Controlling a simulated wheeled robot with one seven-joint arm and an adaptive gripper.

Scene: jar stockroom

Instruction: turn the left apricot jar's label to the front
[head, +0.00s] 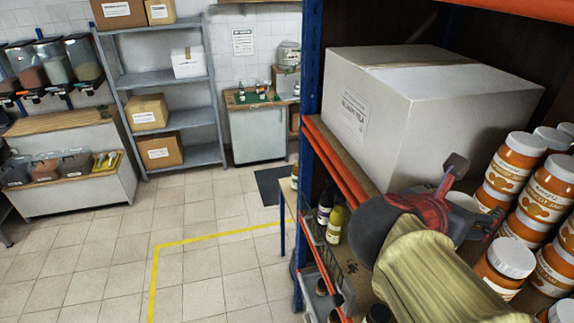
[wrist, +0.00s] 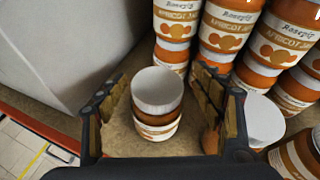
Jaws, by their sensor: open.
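A single apricot jar with a white lid (wrist: 157,88) stands on the shelf between my open fingers in the wrist view. Below the lid, its side shows orange glass and a pale label band (wrist: 158,132), seen steeply from above; I can read no print on it. My gripper (wrist: 163,112) is open, one finger on each side of the jar; whether either finger touches it I cannot tell. In the head view my gripper (head: 468,198) is on the shelf's right part, and it and my arm hide most of this jar; a bit of its white lid (head: 462,201) shows.
Stacked apricot jars (wrist: 228,28) with labels facing out stand close behind. Another white-lidded jar (head: 505,268) stands just right of my gripper. A large white carton (head: 400,105) fills the shelf to the left. The orange shelf edge (head: 345,165) runs along the left.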

